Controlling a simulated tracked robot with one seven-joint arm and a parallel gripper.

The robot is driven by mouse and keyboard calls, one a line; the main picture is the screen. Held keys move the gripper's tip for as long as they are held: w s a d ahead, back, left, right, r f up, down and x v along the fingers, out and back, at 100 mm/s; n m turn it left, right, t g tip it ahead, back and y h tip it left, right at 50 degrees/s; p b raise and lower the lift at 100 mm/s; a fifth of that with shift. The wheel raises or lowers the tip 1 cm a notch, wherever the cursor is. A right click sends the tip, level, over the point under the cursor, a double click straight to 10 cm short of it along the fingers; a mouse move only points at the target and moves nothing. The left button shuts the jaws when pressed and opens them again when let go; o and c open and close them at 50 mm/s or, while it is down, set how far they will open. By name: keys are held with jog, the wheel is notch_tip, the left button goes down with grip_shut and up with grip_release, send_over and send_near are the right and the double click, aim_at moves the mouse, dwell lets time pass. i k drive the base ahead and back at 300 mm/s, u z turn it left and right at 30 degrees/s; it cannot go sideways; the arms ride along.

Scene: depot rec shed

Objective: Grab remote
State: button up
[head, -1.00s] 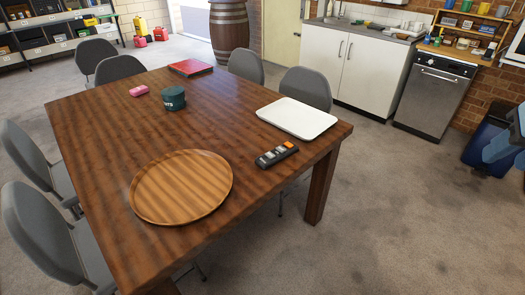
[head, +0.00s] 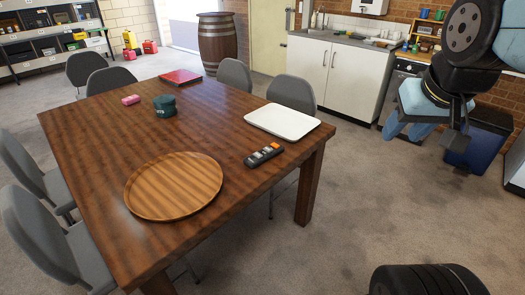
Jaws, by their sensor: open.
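The remote (head: 264,154) is a dark handset with grey and orange buttons. It lies on the wooden table (head: 204,119) near its right edge, between the round wooden tray and the white tray. My gripper (head: 404,136) is at the upper right, in the air and well to the right of the table. The remote is fully in view.
A round wooden tray (head: 174,186) lies left of the remote, and a white tray (head: 283,122) just behind it. Grey chairs (head: 292,91) surround the table.

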aim_at(253, 162)
jog(key=z, duration=0.1)
jog(key=i, duration=1)
jog(key=u, duration=0.1)
